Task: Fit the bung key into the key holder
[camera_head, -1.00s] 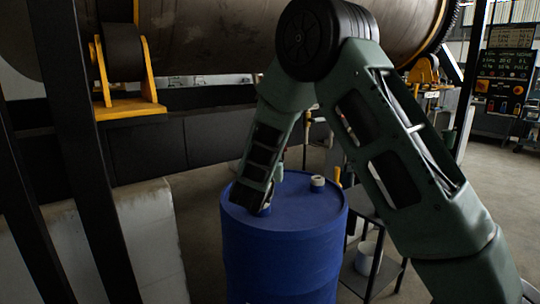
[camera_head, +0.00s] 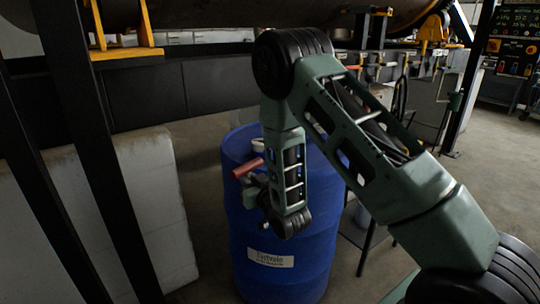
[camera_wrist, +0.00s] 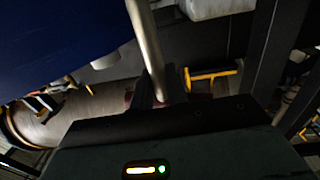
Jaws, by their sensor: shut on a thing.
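The bung key's red handle (camera_head: 248,168) shows at my gripper (camera_head: 252,182), in front of the blue drum's upper left side in the head view. In the wrist view, my gripper (camera_wrist: 160,97) is shut on a grey metal rod, the bung key's shaft (camera_wrist: 148,45). The shaft runs up and slightly left out of the picture, so its end is cut off. Dark red parts show beside the fingers. My forearm hides part of the drum. I cannot make out the key holder in either view.
The blue drum (camera_head: 300,255), with a label on its side, stands close behind my gripper; it fills the wrist view's upper left (camera_wrist: 55,40). A pale block wall (camera_head: 155,200) and dark posts stand left. A dark stand is partly hidden right of the drum.

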